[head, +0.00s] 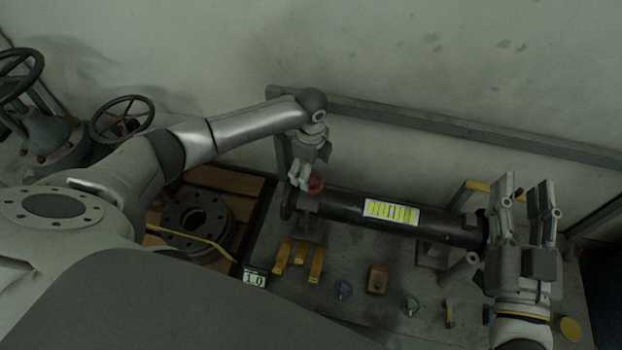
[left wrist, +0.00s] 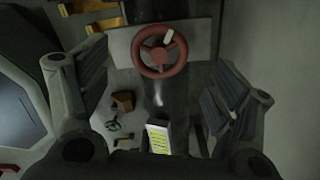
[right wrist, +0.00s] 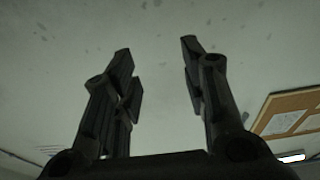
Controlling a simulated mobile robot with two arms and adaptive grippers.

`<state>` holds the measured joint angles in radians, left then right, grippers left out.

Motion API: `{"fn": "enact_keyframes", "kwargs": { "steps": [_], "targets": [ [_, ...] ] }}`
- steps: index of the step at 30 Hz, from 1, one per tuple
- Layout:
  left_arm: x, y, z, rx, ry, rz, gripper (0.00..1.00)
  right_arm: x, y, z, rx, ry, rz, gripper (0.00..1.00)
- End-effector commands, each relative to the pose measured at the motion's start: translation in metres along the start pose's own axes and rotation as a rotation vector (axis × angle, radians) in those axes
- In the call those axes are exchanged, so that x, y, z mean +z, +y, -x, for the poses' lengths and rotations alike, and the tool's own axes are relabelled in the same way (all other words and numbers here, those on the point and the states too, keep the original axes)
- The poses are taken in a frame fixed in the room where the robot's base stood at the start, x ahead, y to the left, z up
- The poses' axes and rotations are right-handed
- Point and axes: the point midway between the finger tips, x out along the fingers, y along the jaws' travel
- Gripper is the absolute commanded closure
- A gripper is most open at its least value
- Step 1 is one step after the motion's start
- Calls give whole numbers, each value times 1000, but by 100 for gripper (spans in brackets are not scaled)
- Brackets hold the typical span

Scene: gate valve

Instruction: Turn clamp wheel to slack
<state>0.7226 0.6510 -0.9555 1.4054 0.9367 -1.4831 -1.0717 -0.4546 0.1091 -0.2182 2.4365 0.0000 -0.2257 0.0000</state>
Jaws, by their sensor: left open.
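The red clamp wheel (head: 316,184) sits at the left end of the dark pipe (head: 345,209). The left wrist view shows the wheel (left wrist: 160,50) face-on, with red spokes and a pale mark at its upper right. My left gripper (head: 300,182) is open and empty near the wheel, which partly hides behind it in the head view. The wheel appears between the spread fingers (left wrist: 160,72) and beyond them; no contact shows. My right gripper (head: 527,183) is open and empty near the pipe's right end. In the right wrist view its fingers (right wrist: 158,55) point at a bare wall.
The grey bench (head: 345,318) carries yellow blocks (head: 299,258), an orange-brown block (head: 377,279) and small discs. A rail (head: 450,125) runs along the back wall. A flange (head: 196,221) and handwheel valves (head: 122,119) stand to the left.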

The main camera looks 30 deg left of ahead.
Motion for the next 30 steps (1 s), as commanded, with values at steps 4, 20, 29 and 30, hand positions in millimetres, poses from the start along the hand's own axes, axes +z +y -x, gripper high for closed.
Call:
{"fn": "enact_keyframes", "kwargs": {
  "steps": [4, 20, 29, 30],
  "targets": [
    [0, 0, -17, 1, 0, 1, 17, -23, -3, 0, -7, 138, -4, 60],
    [0, 0, -42, -1, -1, 1, 17, -74, -9, 14, -21, 423, -15, 60],
    [0, 0, -42, 0, -1, 1, 24, -75, -9, 14, -21, 425, -15, 60],
    [0, 0, -42, 0, -1, 1, 29, -74, -9, 14, -21, 425, -15, 60]
  ]
}}
